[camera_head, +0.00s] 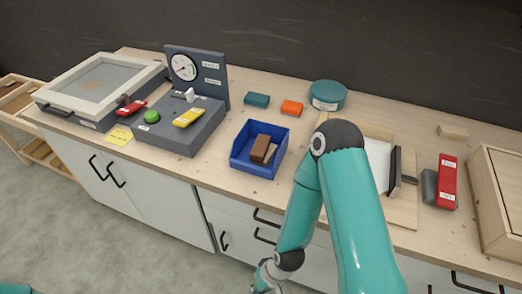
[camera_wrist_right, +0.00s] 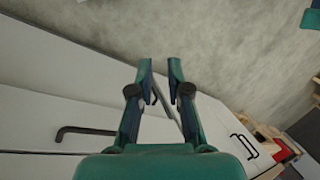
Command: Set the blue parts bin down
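The blue parts bin (camera_head: 238,160) stands upright on the wooden counter, near its front edge and left of my right arm. A brown block (camera_head: 260,148) and a lighter tan piece lie inside it. No gripper touches the bin. My right arm bends down in front of the counter, and its gripper is largely cut off at the bottom of the head view. In the right wrist view my right gripper (camera_wrist_right: 160,70) has its fingers apart with nothing held, in front of the white cabinet fronts and the floor. My left gripper is out of view.
A grey gauge panel (camera_head: 200,73) with a green button and yellow switch stands left of the bin. Teal (camera_head: 257,100) and orange (camera_head: 292,107) blocks and a round teal container (camera_head: 327,95) lie behind. A red-handled object (camera_head: 447,182) and wooden box (camera_head: 500,200) are at right.

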